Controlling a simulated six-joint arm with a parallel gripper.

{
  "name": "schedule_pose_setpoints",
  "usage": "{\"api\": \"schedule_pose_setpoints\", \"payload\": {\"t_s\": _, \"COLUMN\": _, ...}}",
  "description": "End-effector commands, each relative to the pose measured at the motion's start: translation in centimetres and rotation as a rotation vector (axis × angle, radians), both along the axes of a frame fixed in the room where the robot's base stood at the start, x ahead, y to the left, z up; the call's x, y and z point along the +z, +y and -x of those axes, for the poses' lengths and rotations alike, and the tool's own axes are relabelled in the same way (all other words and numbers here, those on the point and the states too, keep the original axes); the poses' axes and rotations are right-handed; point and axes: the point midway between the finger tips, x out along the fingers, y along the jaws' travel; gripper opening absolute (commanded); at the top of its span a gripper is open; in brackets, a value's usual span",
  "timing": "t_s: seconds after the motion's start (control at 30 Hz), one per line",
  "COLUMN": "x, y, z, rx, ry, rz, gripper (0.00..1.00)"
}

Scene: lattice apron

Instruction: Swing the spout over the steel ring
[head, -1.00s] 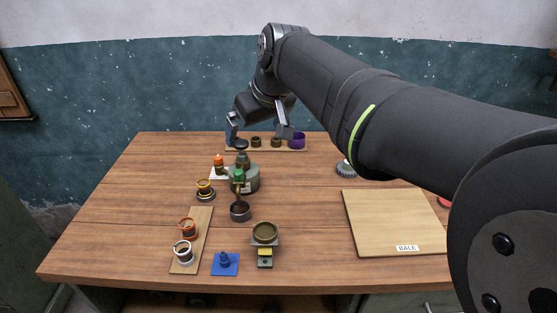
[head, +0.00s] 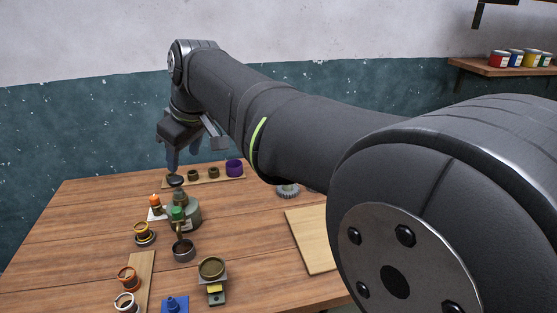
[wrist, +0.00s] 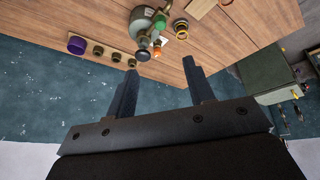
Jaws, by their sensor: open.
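The spout unit is a grey-green drum (head: 192,214) with a green cap (head: 178,212). Its short brownish spout (head: 180,228) appears to point forward, toward a dark cup (head: 183,251). The drum also shows at the top of the wrist view (wrist: 140,18), beside the green cap (wrist: 160,22). A pale steel-looking ring (head: 125,301) sits on a narrow board at the front left, cut by the frame's lower edge. My gripper (head: 195,155) is open and empty above the back of the table, behind the drum; its spread fingers also show in the wrist view (wrist: 160,67).
A back board holds several small pots, including a purple one (head: 234,167). An orange-topped item (head: 155,203) and a brass-coloured ring (head: 144,232) stand left of the drum. A copper ring (head: 127,279), blue block (head: 175,304) and olive dish stand (head: 212,268) are in front.

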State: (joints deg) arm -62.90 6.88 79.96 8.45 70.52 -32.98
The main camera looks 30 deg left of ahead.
Motion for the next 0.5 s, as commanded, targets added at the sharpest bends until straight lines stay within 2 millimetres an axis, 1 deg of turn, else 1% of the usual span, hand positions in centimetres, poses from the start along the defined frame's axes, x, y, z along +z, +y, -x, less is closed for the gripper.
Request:
{"api": "schedule_pose_setpoints", "payload": {"t_s": 0.03, "x": -0.2, "y": 1.0, "z": -0.2, "rx": 0.09, "ry": -0.028, "rz": 0.032, "gripper": 0.49}}
{"api": "schedule_pose_setpoints", "payload": {"t_s": 0.2, "x": -0.6, "y": 4.0, "z": -0.7, "rx": 0.471, "ry": -0.139, "rz": 0.154, "gripper": 0.49}}
{"api": "schedule_pose_setpoints", "payload": {"t_s": 0.5, "x": -2.0, "y": 8.4, "z": -1.2, "rx": 1.134, "ry": -0.249, "rz": 0.322, "gripper": 0.49}}
